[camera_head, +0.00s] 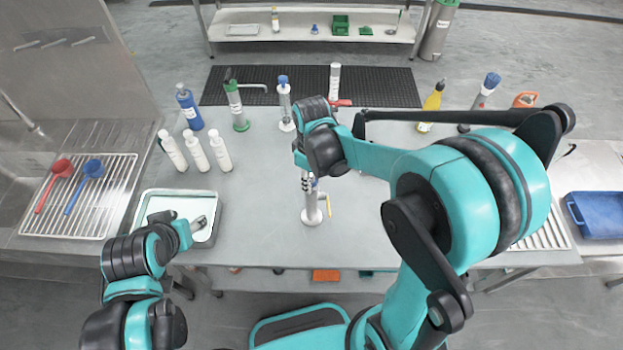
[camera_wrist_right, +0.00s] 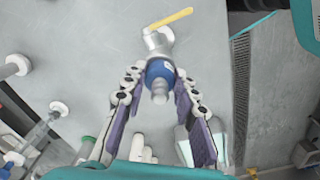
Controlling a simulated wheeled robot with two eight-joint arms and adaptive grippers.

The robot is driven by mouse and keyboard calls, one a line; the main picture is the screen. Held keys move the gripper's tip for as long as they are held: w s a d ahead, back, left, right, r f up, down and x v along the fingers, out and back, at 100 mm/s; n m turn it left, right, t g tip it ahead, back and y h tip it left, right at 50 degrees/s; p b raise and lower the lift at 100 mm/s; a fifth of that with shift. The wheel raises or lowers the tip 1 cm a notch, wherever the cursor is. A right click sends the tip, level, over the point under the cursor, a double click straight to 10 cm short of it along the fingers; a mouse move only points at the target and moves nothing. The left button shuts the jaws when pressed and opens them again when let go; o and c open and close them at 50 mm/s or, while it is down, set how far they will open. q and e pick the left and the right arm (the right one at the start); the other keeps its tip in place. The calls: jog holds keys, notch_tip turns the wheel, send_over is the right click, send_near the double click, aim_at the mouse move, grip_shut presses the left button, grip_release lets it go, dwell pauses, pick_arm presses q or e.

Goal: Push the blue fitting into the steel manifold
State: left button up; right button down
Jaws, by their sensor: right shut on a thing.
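The steel manifold (camera_head: 311,212) stands upright on a round base near the middle front of the table, with a yellow lever at its right. In the right wrist view the manifold (camera_wrist_right: 155,42) shows at the top, with the yellow lever above it. My right gripper (camera_head: 309,184) is just above the manifold. It is shut on the blue fitting (camera_wrist_right: 160,70), which lines up with the manifold; whether it is seated cannot be told. The fitting also shows as a small blue patch in the head view (camera_head: 314,183). My left gripper (camera_head: 203,222) is over the tray, its jaw opening unclear.
A metal tray (camera_head: 147,205) lies at the table's front left. A blue-topped cylinder (camera_head: 285,105) stands behind my right gripper.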

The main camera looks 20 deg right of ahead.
jog(key=shift+f, duration=0.3)
jog(key=c, duration=1.1)
grip_release()
jog(key=shift+r, duration=0.1)
notch_tip(320, 180, up, 12)
jog(key=s+d+f+m+t+b, duration=0.1)
jog(key=s+f+m+t+b, duration=0.1)
jog(key=s+f+m+b, duration=0.1)
jog(key=s+d+f+m+t+b, duration=0.2)
jog(key=s+f+m+b, duration=0.1)
jog(key=s+f, duration=0.1)
jog(key=s+d+f+m+t+b, duration=0.1)
jog(key=s+f+m+t+b, duration=0.1)
jog(key=s+f+t+b, duration=0.1)
jog(key=shift+s+d+f+m+b, duration=0.1)
jog(key=shift+d+f+m+b, duration=0.15)
jog(key=shift+f, duration=0.25)
jog(key=shift+s+d+f+m+b, duration=0.1)
jog(key=shift+f+m+b, duration=0.05)
jog(key=shift+f+b, duration=0.3)
